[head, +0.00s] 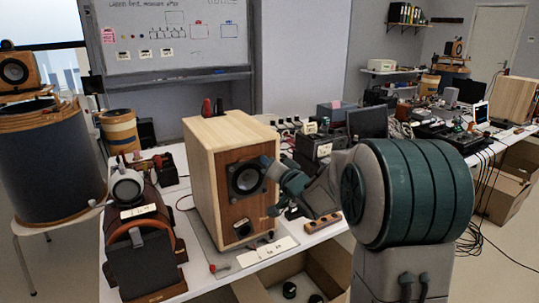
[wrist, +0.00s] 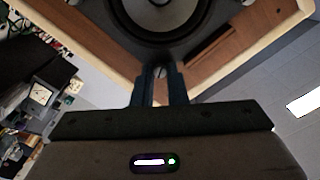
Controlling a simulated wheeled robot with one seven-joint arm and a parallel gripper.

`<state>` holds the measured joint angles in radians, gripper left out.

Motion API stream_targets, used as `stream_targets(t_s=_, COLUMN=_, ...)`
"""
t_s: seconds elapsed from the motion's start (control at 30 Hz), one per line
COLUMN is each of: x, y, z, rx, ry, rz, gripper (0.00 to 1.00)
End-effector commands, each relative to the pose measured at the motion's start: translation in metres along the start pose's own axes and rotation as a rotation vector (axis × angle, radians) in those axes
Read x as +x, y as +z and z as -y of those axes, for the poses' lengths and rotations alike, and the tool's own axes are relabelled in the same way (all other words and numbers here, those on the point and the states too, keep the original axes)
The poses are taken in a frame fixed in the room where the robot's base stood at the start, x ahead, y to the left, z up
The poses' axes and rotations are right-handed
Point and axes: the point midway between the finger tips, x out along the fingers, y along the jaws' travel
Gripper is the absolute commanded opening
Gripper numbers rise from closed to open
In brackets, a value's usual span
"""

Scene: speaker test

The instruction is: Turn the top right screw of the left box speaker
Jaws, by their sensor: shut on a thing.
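The left box speaker (head: 205,170), a pale wooden cabinet with a brown front, stands upright on the table. Its dark round woofer (head: 246,178) is in the upper front, with a small tweeter (head: 242,230) below. My gripper (head: 266,163) is at the upper right of the woofer. The wrist view shows the woofer (wrist: 160,12) close and tilted, near a corner of the front. There the two narrow fingers of my gripper (wrist: 162,80) are shut on the top right screw (wrist: 158,71), whose small head shows between them. The rest of the screw is hidden.
A white label card (head: 277,247) lies in front. Electronics and a dark monitor (head: 367,122) crowd the table behind my arm.

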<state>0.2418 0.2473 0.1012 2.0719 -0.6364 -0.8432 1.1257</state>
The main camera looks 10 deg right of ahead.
Motion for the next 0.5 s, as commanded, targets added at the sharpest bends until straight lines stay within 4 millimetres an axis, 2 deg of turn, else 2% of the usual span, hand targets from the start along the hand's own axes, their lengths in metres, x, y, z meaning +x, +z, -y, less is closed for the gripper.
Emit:
stream_targets(t_s=0.2, x=-0.0004, y=-0.0020, z=0.0000, rx=0.156, ry=0.003, rz=0.000, gripper=0.00)
stream_targets(t_s=0.5, x=-0.0004, y=-0.0006, z=-0.0011, rx=0.246, ry=0.002, rz=-0.001, gripper=0.00)
